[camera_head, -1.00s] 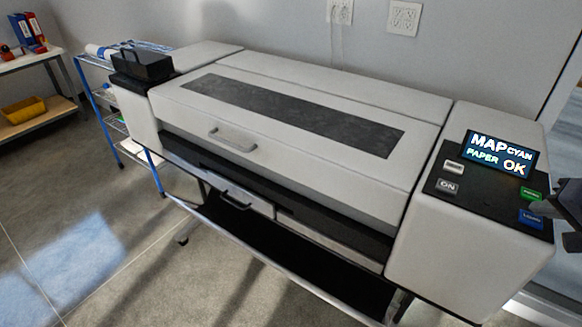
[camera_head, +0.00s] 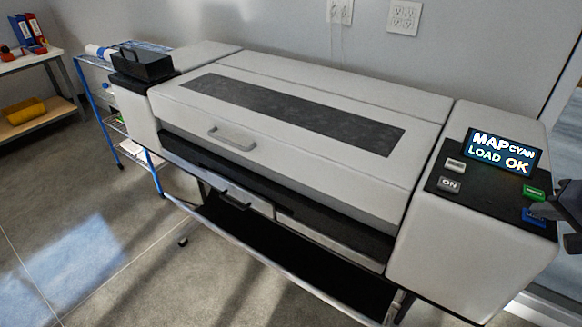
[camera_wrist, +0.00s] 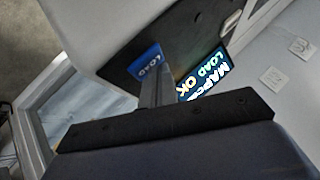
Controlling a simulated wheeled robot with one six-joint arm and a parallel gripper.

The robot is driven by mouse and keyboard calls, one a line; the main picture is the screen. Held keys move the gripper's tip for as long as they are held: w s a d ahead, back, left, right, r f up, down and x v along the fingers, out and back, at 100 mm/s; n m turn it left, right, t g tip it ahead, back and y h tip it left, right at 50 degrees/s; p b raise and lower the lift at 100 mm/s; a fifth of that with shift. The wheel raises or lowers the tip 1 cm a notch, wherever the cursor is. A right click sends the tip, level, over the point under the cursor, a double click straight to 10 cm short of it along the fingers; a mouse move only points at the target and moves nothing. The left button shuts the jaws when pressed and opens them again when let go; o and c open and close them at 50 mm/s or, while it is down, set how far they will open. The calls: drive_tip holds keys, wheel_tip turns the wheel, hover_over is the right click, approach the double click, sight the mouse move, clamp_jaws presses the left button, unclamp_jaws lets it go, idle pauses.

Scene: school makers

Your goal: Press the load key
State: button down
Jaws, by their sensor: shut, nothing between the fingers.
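The blue load key (camera_head: 531,216) is at the front right of the black control panel (camera_head: 470,204) on the large printer. In the wrist view the load key (camera_wrist: 144,60) shows its LOAD label, partly covered by my fingers. My gripper (camera_head: 546,209) is shut and empty, its tip at the key's right side in the head view. In the wrist view my gripper (camera_wrist: 157,76) reaches the key's edge; I cannot tell whether it touches. The panel's screen (camera_head: 501,153) reads MAP, CYAN, LOAD, OK.
A green key (camera_head: 533,193) sits just behind the load key. A grey ON key (camera_head: 449,185) and a pale key (camera_head: 454,165) are on the panel's left. The printer's long white lid (camera_head: 290,120) lies left of the panel. A blue-framed cart (camera_head: 94,104) stands at the far left.

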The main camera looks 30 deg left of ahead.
sight(538, 221)
drive_tip(key=shift+r, duration=0.5)
drive_tip(key=shift+p, duration=0.3)
wheel_tip(538, 221, up, 6)
drive_tip(key=p, duration=0.4)
idle(0.4)
